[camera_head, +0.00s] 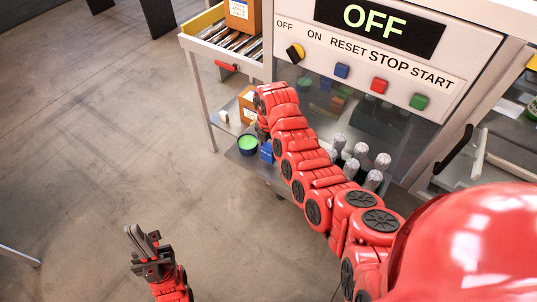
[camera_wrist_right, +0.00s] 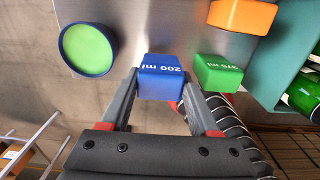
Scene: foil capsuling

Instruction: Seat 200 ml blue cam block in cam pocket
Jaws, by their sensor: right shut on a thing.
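The blue cam block (camera_wrist_right: 160,78), marked "200 ml", sits between the fingertips of my right gripper (camera_wrist_right: 158,88) in the right wrist view. The gripper is shut on it. The block also shows in the head view (camera_head: 267,152), beside the metal shelf of the machine. My right arm hides most of the right gripper in the head view. My left gripper (camera_head: 144,240) is low at the left, over bare floor, with its fingers apart and empty. I cannot make out the cam pocket in either view.
A blue round tub with green inside (camera_wrist_right: 88,48) is left of the block. A green "375 ml" block (camera_wrist_right: 218,73) and an orange block (camera_wrist_right: 243,15) are to its right. Foil-topped bottles (camera_head: 360,152) stand by my right arm. The machine panel (camera_head: 375,30) reads OFF.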

